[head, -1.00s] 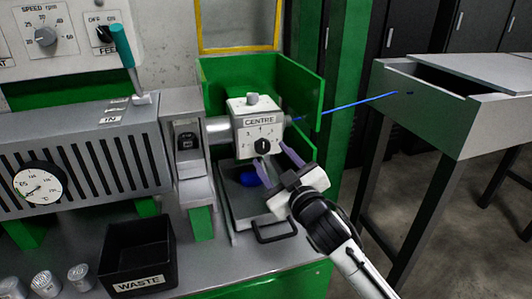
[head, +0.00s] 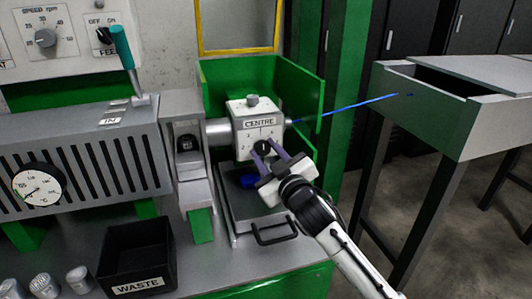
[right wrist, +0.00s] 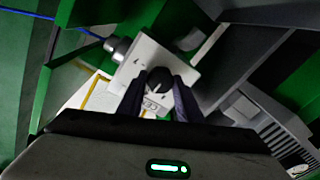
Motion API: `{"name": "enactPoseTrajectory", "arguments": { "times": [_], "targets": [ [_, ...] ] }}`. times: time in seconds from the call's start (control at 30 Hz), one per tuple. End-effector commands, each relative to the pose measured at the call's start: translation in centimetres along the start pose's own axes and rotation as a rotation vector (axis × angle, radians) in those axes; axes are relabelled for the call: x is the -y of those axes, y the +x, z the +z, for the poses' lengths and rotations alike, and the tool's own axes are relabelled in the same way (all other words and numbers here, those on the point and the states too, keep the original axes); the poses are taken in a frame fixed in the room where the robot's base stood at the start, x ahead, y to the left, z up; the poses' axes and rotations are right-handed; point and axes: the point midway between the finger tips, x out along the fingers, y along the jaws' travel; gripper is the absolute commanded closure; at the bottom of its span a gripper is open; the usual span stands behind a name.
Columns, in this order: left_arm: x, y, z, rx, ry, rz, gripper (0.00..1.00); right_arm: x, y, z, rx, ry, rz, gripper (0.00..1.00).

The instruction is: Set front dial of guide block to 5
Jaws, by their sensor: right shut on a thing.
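The guide block (head: 243,133) is a white box labelled CENTRE, with a top knob (head: 252,100) and a black front dial (head: 263,148) low on its front face. My right gripper (head: 268,154) reaches up from below with its purple fingers on either side of the front dial. In the right wrist view the fingers close around the black dial (right wrist: 159,80), whose white pointer line shows. The dial's numbers are mostly hidden by the fingers, so I cannot read its setting. My left gripper is not in view.
A blue cable (head: 345,109) runs from the block's right side to a grey trough (head: 420,117). Green guard walls (head: 300,90) stand behind and right of the block. A tray with a black handle (head: 273,233) lies below. A WASTE bin (head: 137,262) stands front left.

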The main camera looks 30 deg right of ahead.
Motion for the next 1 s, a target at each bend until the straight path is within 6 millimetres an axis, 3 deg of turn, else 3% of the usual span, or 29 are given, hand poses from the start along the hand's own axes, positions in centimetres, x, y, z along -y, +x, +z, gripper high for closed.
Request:
{"name": "enactPoseTrajectory", "arguments": {
  "times": [0.37, 1.0],
  "targets": [
    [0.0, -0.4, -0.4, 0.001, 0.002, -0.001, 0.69, 0.1, 0.0, 0.0, -0.005, 0.124, 0.003, 0.9],
    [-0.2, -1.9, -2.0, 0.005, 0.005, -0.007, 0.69, 0.1, -0.1, 0.1, -0.04, 0.624, 0.023, 0.9]
  ]
}}
